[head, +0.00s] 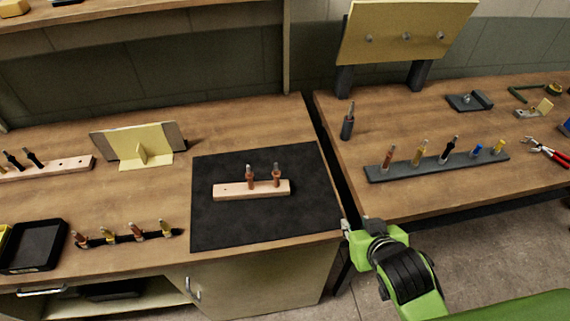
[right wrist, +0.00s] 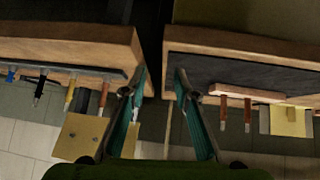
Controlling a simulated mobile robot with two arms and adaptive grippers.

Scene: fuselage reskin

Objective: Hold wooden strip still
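A pale wooden strip (head: 238,190) lies on a black mat (head: 225,225) on the left bench. Two copper-coloured fasteners (head: 263,176) stand upright in it. My right gripper (head: 347,228) is just off the mat's front right corner, by the bench edge, apart from the strip. In the right wrist view, its two fingers (right wrist: 161,75) are spread with nothing between them. The strip also shows in the right wrist view (right wrist: 240,93), to the right of the fingers. My left gripper is in neither view.
Another wooden strip (head: 72,166) with black fasteners lies far left. A narrow gap separates the benches. A grey tool rack (head: 435,166) is on the right bench.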

